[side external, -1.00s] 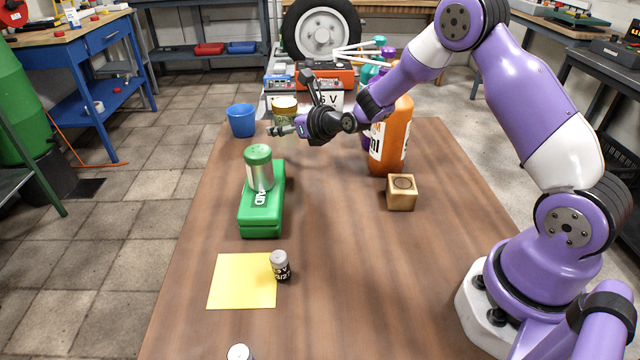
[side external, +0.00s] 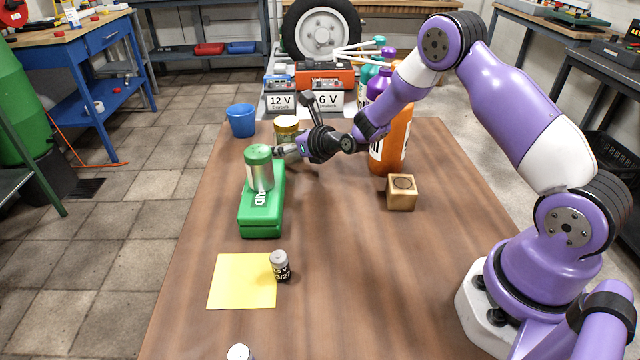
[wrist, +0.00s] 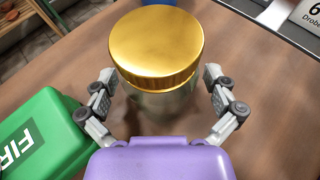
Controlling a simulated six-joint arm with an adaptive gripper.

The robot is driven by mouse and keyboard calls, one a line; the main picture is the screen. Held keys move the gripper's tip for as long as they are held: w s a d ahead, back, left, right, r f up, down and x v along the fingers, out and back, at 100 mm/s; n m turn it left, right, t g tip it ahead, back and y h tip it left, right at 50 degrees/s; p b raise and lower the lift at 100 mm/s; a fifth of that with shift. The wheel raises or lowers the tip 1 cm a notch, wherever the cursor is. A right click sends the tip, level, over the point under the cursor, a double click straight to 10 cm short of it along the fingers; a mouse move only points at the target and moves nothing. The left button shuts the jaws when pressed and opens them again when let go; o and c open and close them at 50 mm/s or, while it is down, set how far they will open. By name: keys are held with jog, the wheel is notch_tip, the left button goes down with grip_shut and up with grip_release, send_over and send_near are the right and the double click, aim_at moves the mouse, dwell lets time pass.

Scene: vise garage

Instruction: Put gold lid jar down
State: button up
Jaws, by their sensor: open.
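The gold lid jar (side external: 286,126) stands upright at the far left part of the wooden table, behind the green first aid box (side external: 263,222). Its lower part is partly hidden in the side view. In the wrist view, the shiny gold lid (wrist: 155,45) fills the upper middle, with the glass body below it. My gripper (side external: 284,150) is low at the jar, coming from the right. In the wrist view its fingers (wrist: 158,75) are spread on either side of the jar, with gaps visible between them and the glass.
A green-topped can (side external: 260,170) stands on the first aid box, close to my gripper. A blue cup (side external: 241,120) is left of the jar. An orange bottle (side external: 397,140) and a wooden block (side external: 401,193) are to the right.

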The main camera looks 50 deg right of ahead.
jog(key=shift+r, duration=0.1)
jog(key=shift+s+r, duration=0.15)
jog(key=shift+s, duration=0.05)
jog(key=v, duration=1.1)
jog(key=s+a+r+n+g+y, duration=0.2)
jog(key=s+a+r+n+g, duration=0.35)
jog(key=n, duration=1.35)
jog(key=s+r+n+g+h, duration=0.1)
jog(key=s+r+n, duration=0.1)
jog(key=s+n, duration=0.5)
jog(key=s+r+n+g+h, duration=0.1)
jog(key=s+r+n, duration=0.2)
jog(key=s+n, duration=0.5)
jog(key=shift+a+r+n, duration=0.35)
jog(key=shift+a+n, duration=0.05)
jog(key=shift+n, duration=0.6)
